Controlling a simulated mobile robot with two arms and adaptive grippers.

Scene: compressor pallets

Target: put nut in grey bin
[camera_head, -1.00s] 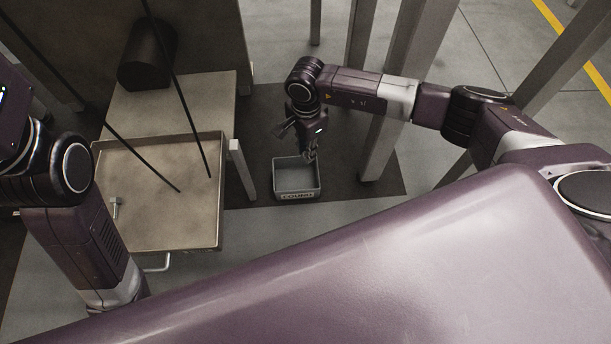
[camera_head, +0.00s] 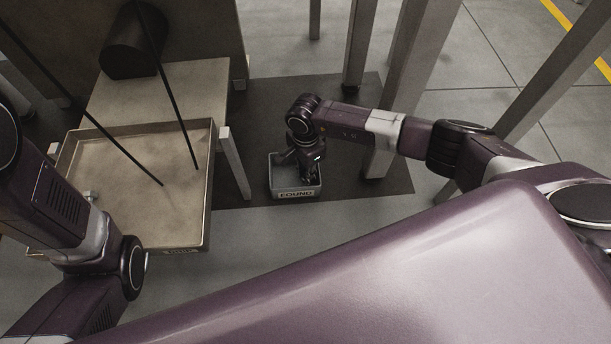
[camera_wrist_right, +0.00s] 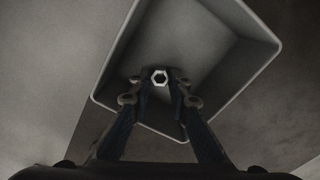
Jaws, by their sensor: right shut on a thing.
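The grey bin (camera_head: 297,194), an open box labelled FOUND, sits on the dark floor mat; in the right wrist view its rim (camera_wrist_right: 279,45) surrounds the fingertips. The nut (camera_wrist_right: 160,77) is a small pale hexagonal ring held between the fingertips of my right gripper (camera_wrist_right: 160,84). In the head view my right gripper (camera_head: 306,172) points down into the bin's opening, and the nut cannot be made out there. How far the nut is above the bin floor is hard to tell. My left arm shows at the left, but its gripper is not in view.
A shallow metal tray (camera_head: 205,215) stands left of the bin, with a bolt-like part (camera_head: 90,197) in it and two thin dark rods crossing above. A table leg (camera_head: 234,165) is between tray and bin. Grey posts (camera_head: 361,45) stand behind my right arm.

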